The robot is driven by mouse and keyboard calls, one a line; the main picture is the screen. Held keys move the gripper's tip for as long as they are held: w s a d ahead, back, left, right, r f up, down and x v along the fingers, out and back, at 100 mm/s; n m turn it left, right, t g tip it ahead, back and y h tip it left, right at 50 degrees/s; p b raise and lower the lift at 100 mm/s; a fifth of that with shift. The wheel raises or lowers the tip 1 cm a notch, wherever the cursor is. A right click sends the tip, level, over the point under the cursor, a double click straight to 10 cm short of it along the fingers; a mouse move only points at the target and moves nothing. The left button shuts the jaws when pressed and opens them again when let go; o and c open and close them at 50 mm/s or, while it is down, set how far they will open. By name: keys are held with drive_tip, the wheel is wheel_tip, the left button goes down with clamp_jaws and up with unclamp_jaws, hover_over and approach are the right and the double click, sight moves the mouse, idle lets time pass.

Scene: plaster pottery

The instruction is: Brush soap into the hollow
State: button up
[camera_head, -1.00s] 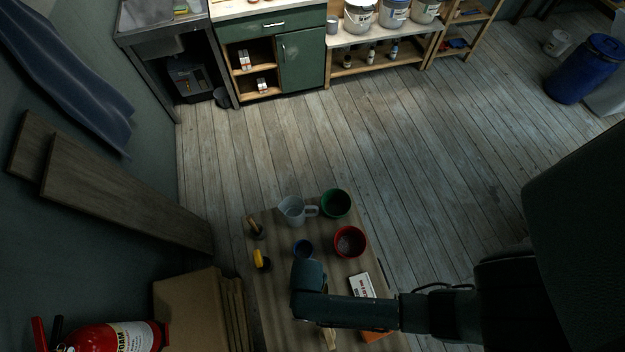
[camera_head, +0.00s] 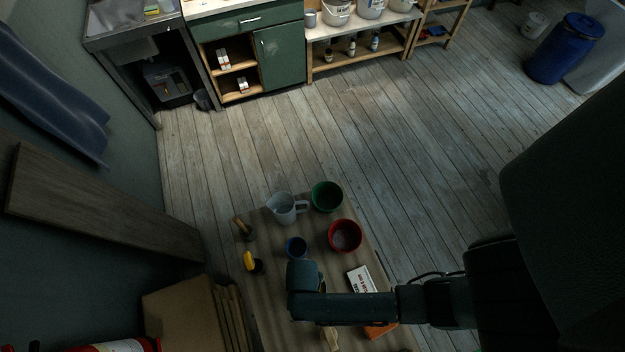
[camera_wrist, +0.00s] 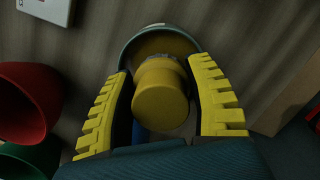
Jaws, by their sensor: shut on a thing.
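My gripper (camera_wrist: 165,95) has yellow ribbed fingers on both sides of a thick yellow round handle (camera_wrist: 160,98) with a grey collar, and holds it. It looks like a brush, but its bristles are hidden. Beyond it is a round, grey-green rimmed thing (camera_wrist: 190,37), mostly covered; I cannot tell whether the tool touches it. In the head view my wrist hides the fingers. A small blue cup (camera_head: 297,247) stands just past my wrist. A red bowl (camera_head: 345,236) and a green bowl (camera_head: 327,196) stand to the right and behind. I cannot make out the soap.
On the wooden table (camera_head: 262,300) are a clear jug (camera_head: 283,208), a wooden-handled tool (camera_head: 243,229), a yellow-and-black item (camera_head: 251,262), a white box (camera_head: 362,280) and an orange item (camera_head: 380,330) beside my forearm. Boards (camera_head: 100,205) lean at the left.

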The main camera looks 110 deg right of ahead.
drive_tip(key=shift+f, duration=0.55)
idle(1.9)
wheel_tip(320, 180, up, 7)
drive_tip(key=p, duration=0.8)
drive_tip(key=shift+r, duration=0.15)
idle(0.6)
